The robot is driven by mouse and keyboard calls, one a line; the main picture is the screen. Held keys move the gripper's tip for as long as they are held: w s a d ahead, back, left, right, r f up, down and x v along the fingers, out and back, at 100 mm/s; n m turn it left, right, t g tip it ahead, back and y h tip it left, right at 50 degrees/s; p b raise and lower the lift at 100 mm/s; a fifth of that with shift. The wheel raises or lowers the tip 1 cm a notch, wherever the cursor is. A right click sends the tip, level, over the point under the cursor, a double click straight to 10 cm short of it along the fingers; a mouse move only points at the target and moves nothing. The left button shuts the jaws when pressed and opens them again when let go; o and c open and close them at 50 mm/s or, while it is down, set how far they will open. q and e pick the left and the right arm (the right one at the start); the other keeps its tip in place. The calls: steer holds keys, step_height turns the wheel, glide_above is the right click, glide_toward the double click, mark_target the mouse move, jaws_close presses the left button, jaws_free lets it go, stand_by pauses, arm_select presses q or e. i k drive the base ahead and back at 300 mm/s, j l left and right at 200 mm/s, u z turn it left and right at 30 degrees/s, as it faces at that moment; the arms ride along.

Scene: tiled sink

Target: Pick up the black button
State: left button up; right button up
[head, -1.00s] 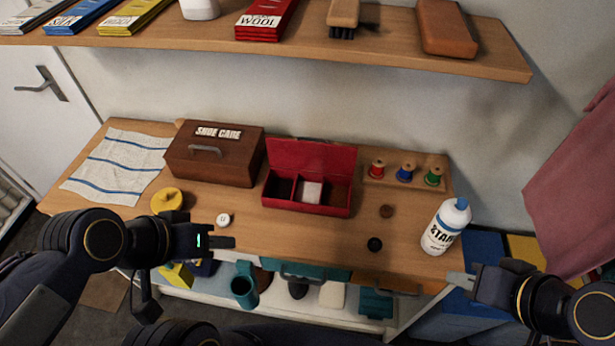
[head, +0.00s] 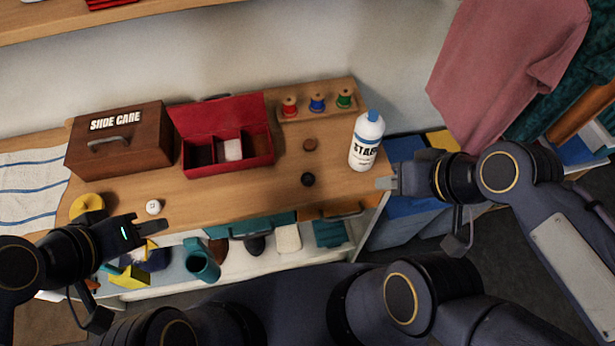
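The black button (head: 308,180) lies flat on the wooden bench near its front edge, below a brown button (head: 310,145). My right gripper (head: 385,183) is to the right of the black button, apart from it, just past the bench's right end and below the white bottle. Its fingers point left towards the button and appear empty; their gap is not clear. My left gripper (head: 160,226) is by the bench's front edge, just below a white button (head: 153,207). It appears empty, and its finger opening cannot be made out.
A white bottle with a blue cap (head: 367,140) stands right of the buttons. The bench around the black button is clear.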

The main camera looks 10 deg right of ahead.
mark_target(308, 179)
steer(key=z, duration=0.4)
steer(key=j+z, duration=0.1)
steer(key=z, duration=0.7)
steer(key=j+z, duration=0.1)
steer(key=z, duration=0.3)
steer(key=k+j+z, duration=0.15)
steer(key=k+j, duration=0.25)
